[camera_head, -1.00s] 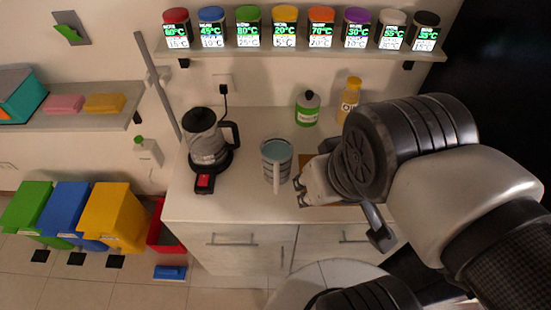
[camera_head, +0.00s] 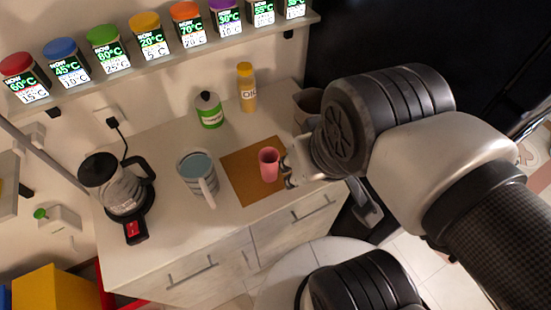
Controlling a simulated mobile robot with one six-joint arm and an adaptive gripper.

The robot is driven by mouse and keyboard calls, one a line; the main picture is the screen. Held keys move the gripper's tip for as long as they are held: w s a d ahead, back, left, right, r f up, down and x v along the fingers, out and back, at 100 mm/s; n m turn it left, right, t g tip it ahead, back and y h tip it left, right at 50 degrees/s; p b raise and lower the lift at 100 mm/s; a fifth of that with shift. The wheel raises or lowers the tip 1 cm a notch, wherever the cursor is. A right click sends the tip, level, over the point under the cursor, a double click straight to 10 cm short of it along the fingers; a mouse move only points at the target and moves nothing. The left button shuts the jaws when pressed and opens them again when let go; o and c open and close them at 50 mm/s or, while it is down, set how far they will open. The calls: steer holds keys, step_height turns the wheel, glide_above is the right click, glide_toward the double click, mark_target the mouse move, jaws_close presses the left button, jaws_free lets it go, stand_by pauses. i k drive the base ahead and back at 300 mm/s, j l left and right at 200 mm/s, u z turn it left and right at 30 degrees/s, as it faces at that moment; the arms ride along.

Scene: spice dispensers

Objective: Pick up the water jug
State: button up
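The water jug (camera_head: 193,168) is a grey striped jug with pale blue water showing at its open top. It stands upright on the white counter, left of centre in the head view, with its light handle toward the front. My gripper (camera_head: 287,171) is to the right of the jug, apart from it, past a small pink cup (camera_head: 268,166). The fingers are small and partly hidden by my wrist, so I cannot tell whether they are open or shut. Nothing is visibly held.
The pink cup stands on a brown mat (camera_head: 238,164) between jug and gripper. A glass kettle (camera_head: 122,190) on a black base is at the left. A green-labelled bottle (camera_head: 209,110) and a yellow bottle (camera_head: 246,88) stand behind. A dispenser shelf (camera_head: 150,60) runs above.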

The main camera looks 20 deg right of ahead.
mark_target(195, 166)
steer(key=j+u, duration=0.35)
steer(key=j, duration=0.35)
steer(key=j+u, duration=0.4)
steer(key=j, duration=0.35)
